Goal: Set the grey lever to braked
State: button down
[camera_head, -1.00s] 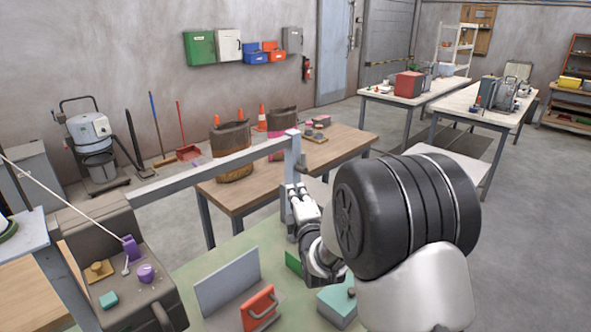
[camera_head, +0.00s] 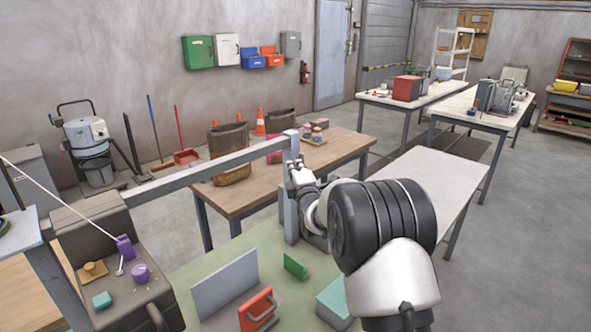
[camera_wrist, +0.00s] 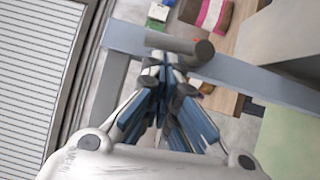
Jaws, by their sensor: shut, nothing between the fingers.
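A grey rod-like handle (camera_wrist: 182,46) lies across the grey frame in the wrist view; it is probably the grey lever, but no braked marking is readable. My gripper (camera_wrist: 167,62) is shut and empty, its fingertips right beside this handle; I cannot tell whether they touch. In the head view my gripper (camera_head: 293,166) is close to the top of the grey upright post (camera_head: 290,205), and the handle is not distinguishable there. A small light-grey toggle (camera_head: 120,265) also stands on the dark console at the left, away from my gripper.
A wooden table (camera_head: 235,194) with bins stands behind.

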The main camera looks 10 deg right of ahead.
jog(key=shift+w+d+r+m+g+p, duration=0.3)
jog(key=shift+w+d+r+m+g, duration=0.1)
jog(key=shift+d+m, duration=0.1)
jog(key=shift+a+f, duration=0.1)
dwell(0.3)
